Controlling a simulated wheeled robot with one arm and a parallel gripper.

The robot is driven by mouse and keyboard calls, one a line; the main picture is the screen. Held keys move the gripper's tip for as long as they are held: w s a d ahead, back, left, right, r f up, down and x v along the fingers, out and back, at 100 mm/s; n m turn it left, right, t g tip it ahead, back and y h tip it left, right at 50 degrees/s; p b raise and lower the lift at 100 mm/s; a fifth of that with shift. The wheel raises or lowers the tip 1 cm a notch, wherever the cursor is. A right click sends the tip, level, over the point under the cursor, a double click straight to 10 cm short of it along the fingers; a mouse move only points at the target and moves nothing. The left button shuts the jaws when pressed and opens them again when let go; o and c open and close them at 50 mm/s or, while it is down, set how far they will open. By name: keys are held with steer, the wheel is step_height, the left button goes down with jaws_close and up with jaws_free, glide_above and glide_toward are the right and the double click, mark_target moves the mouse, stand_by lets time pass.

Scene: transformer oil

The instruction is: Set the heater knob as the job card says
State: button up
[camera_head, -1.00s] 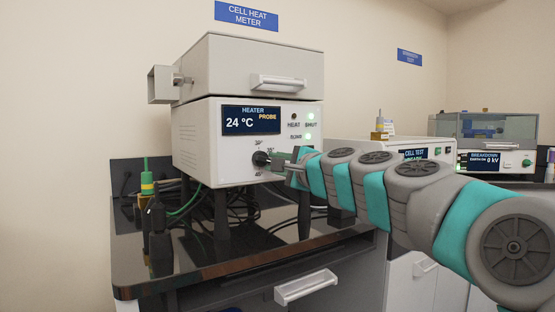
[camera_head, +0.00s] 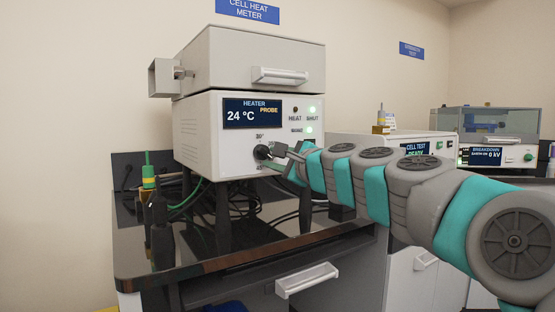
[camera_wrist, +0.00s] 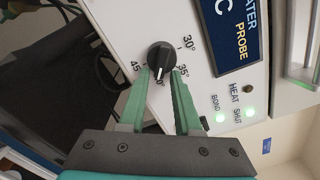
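The black heater knob (camera_wrist: 161,57) sits on the white heater front panel, among marks for 30°, 35°, 40 and 45 in the wrist view. Its white line points down in that view, towards the partly covered 40 mark. The knob (camera_head: 261,152) also shows in the head view. My gripper (camera_wrist: 160,74) has its green fingers spread, one tip on each side of the knob's near edge; contact is unclear. In the head view, my gripper (camera_head: 277,157) is directly at the knob. The heater display (camera_head: 252,113) reads 24 °C and PROBE. No job card is visible.
The HEAT lamp (camera_head: 295,109) is dark, while the SHUT lamp (camera_head: 311,109) glows green. A grey lidded box (camera_head: 250,62) tops the heater. A green-topped probe (camera_head: 148,172) and cables stand on the dark bench (camera_head: 190,262). Test units stand at right.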

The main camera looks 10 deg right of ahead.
steer(key=o, duration=0.3)
steer(key=shift+s+a+r, duration=0.1)
steer(key=shift+a+r, duration=0.15)
steer(key=shift+a, duration=0.25)
steer(key=shift+o, duration=1.4)
steer(key=shift+f, duration=0.1)
steer(key=shift+d, duration=0.2)
steer(key=v, duration=0.7)
steer(key=shift+s+d, duration=0.15)
steer(key=shift+s, duration=0.15)
